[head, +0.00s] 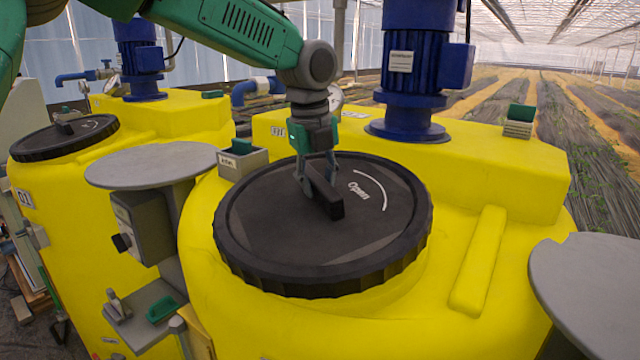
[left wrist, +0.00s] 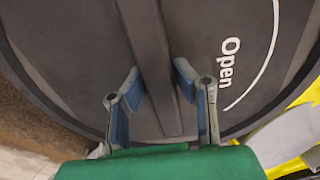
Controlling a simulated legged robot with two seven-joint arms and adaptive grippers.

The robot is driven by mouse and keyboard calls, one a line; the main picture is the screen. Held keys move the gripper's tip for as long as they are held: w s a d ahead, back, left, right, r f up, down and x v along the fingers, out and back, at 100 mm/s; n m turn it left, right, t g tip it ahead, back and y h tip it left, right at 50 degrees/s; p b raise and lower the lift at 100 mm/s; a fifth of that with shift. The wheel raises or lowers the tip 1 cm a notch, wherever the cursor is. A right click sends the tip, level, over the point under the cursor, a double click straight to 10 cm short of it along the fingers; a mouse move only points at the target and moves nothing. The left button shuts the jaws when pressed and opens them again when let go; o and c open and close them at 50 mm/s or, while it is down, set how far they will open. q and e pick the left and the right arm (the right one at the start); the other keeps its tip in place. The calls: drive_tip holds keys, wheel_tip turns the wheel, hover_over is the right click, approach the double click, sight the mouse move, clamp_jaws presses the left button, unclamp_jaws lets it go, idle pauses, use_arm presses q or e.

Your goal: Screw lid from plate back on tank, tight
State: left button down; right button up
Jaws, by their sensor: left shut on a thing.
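The black lid (head: 270,235), with a ribbed rim and white "Open" lettering and arc, lies over the top of the middle yellow tank (head: 400,310). Whether its thread is engaged cannot be seen. My left gripper (head: 318,188) points down at the lid's centre and is shut on its raised bar handle (head: 325,197). In the left wrist view the fingers (left wrist: 160,92) stand on both sides of the handle (left wrist: 152,60). The round grey plate (head: 150,165) left of the tank is empty. My right gripper is not in view.
A blue motor (head: 410,70) rises behind the lid. A small grey box (head: 243,162) with a green item sits close to the lid's left edge. Another yellow tank (head: 60,190) with its own black lid (head: 65,137) stands left. A second grey plate (head: 590,285) is at right, bare.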

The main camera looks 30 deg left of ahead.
sight(353, 202)
use_arm(q)
drive_tip(key=shift+d+r, duration=0.15)
drive_tip(key=shift+d, duration=0.25)
drive_tip(key=d, duration=0.4)
drive_tip(key=shift+w+d+r, duration=0.1)
drive_tip(key=shift+d+r, duration=0.05)
drive_tip(key=shift+d, duration=0.05)
drive_tip(key=shift+a, duration=0.25)
drive_tip(key=shift+a+f, duration=0.3)
drive_tip(key=shift+a, duration=0.3)
drive_tip(key=shift+a+f, duration=0.25)
drive_tip(key=shift+a, duration=0.35)
drive_tip(key=shift+a+f, duration=0.1)
drive_tip(key=shift+a, duration=0.05)
drive_tip(key=shift+d, duration=0.25)
drive_tip(key=d, duration=0.3)
drive_tip(key=shift+w+d, duration=0.1)
drive_tip(key=shift+d, duration=0.5)
drive_tip(key=shift+a+f, duration=0.15)
drive_tip(key=shift+a, duration=0.85)
drive_tip(key=shift+a+f, duration=0.15)
drive_tip(key=shift+a, duration=0.65)
drive_tip(key=shift+d, duration=0.6)
drive_tip(key=shift+w+a+f, duration=0.1)
drive_tip(key=shift+a+f, duration=0.15)
drive_tip(key=shift+a, duration=0.3)
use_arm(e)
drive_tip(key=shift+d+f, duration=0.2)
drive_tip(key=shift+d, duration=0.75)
